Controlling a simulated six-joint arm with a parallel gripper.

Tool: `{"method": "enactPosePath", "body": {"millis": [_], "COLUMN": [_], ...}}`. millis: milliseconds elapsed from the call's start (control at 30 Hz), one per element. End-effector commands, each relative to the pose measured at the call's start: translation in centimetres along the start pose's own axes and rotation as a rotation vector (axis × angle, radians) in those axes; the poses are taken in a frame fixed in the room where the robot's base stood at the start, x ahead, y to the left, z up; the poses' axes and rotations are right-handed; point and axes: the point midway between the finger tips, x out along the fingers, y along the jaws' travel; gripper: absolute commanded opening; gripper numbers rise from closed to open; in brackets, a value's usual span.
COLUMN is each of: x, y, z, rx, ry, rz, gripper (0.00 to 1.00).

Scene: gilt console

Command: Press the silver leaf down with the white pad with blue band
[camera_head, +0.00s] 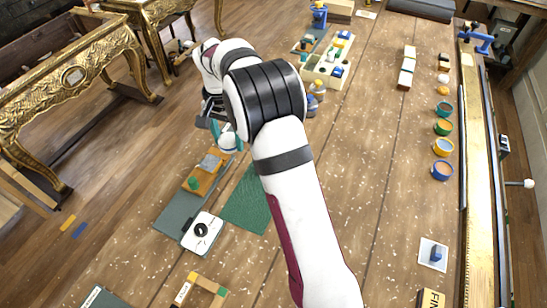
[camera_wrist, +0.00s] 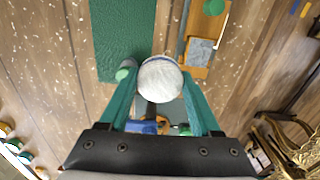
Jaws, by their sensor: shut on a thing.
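The white pad with blue band (camera_wrist: 160,79) is between the teal fingers of my gripper (camera_wrist: 157,88), which is shut on it. In the head view the pad (camera_head: 228,145) hangs from my gripper (camera_head: 226,130), beyond and to the right of the silver leaf. The silver leaf (camera_head: 210,162) is a grey square on an orange-brown board (camera_head: 207,181). In the wrist view the leaf (camera_wrist: 200,52) shows up and to the right of the pad, apart from it in the picture. The pad's height above the table is hard to tell.
A green cloth (camera_head: 244,206) lies right of the board. A cream tray (camera_head: 328,68) with blue items stands beyond. Several small pots (camera_head: 443,146) line the right side; the middle is clear.

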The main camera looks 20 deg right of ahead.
Motion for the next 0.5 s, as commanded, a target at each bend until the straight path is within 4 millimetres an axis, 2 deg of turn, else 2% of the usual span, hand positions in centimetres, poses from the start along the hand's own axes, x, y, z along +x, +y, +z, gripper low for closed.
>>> {"method": "enactPosePath", "body": {"millis": [33, 100, 200, 300, 500], "x": [-0.1, -0.4, -0.7, -0.4, 1.8], "y": [-2.4, -5.0, -7.2, -8.0, -8.1], "z": [0.6, 1.5, 2.5, 2.9, 3.0], "rx": [-0.005, 0.0, 0.006, 0.011, 0.012], "ry": [0.002, 0.002, 0.001, -0.001, -0.001], "rz": [-0.002, -0.003, -0.007, -0.007, -0.007], "gripper": [0.2, 0.2, 0.2, 0.2, 0.2]}}
